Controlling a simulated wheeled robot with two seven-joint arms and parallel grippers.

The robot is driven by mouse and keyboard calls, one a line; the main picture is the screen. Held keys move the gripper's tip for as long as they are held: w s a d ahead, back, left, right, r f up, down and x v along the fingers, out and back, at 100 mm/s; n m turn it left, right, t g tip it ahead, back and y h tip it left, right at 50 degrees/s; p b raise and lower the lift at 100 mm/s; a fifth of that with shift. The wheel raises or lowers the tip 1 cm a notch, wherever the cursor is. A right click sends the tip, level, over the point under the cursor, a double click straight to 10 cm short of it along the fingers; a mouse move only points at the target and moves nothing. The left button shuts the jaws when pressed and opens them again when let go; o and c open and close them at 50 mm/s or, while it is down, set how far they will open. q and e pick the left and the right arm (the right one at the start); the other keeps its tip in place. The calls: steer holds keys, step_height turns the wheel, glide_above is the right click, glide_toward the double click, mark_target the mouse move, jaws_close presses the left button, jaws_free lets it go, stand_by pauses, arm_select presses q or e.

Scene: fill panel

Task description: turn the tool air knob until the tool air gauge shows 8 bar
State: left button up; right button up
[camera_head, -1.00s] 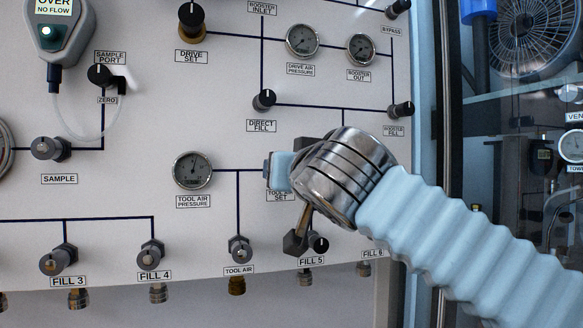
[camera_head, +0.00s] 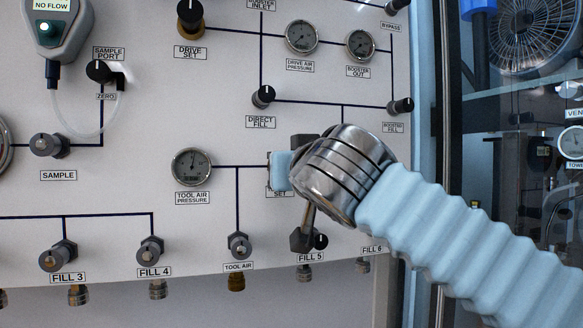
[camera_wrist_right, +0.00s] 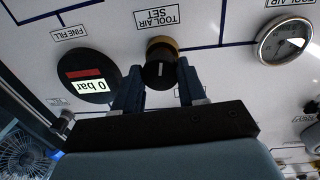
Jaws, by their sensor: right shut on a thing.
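The tool air knob (camera_wrist_right: 160,68), black with a brass-coloured collar, sits under the TOOL AIR SET label in the right wrist view. My right gripper (camera_wrist_right: 159,82) is shut on it, one dark finger on each side. In the head view my right gripper and wrist (camera_head: 305,185) hide the knob and part of its label. The gauge also shows upside down in the right wrist view (camera_wrist_right: 284,41). My left gripper is not in view.
A fill display (camera_wrist_right: 88,80) reading 0 bar is close beside my right fingers. The direct fill knob (camera_head: 263,97), booster fill knob (camera_head: 401,106) and tool air fitting (camera_head: 239,245) surround my wrist.

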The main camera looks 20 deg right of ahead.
steer(key=o, duration=1.1)
steer(key=shift+c, duration=0.2)
steer(key=shift+s, duration=0.1)
steer(key=s+b, duration=0.2)
steer(key=s, duration=1.1)
steer(key=shift+s+a, duration=0.25)
steer(key=shift+s, duration=0.05)
steer(key=shift+d, duration=0.1)
stand_by(0.6)
